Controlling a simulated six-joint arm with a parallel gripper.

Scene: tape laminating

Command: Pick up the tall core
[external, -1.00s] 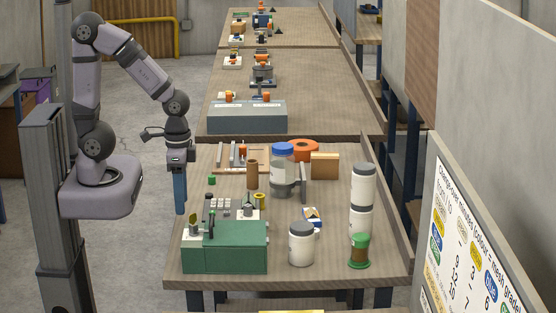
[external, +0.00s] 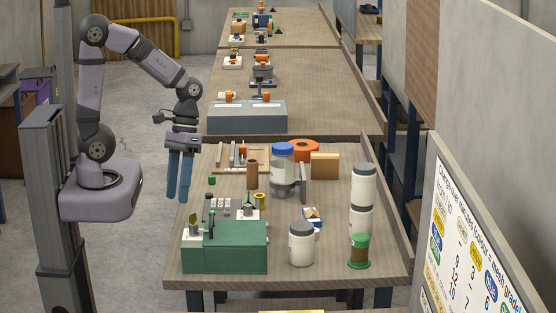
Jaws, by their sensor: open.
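The tall core appears to be the upright brown tube (external: 252,175) standing on the near bench, left of the clear jar with a blue lid. A shorter yellow core (external: 260,201) stands below it in the picture. My gripper (external: 178,198) hangs at the left edge of the near bench with its two blue fingers pointing down. It is open and empty, well to the left of the brown tube and apart from it. The tube's foot is partly hard to make out at this size.
A green machine (external: 240,247) stands at the near left of the bench. The clear jar with a blue lid (external: 283,170) is right of the tube. White jars (external: 301,245), an orange ring (external: 304,150) and a tan block (external: 325,165) stand further right.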

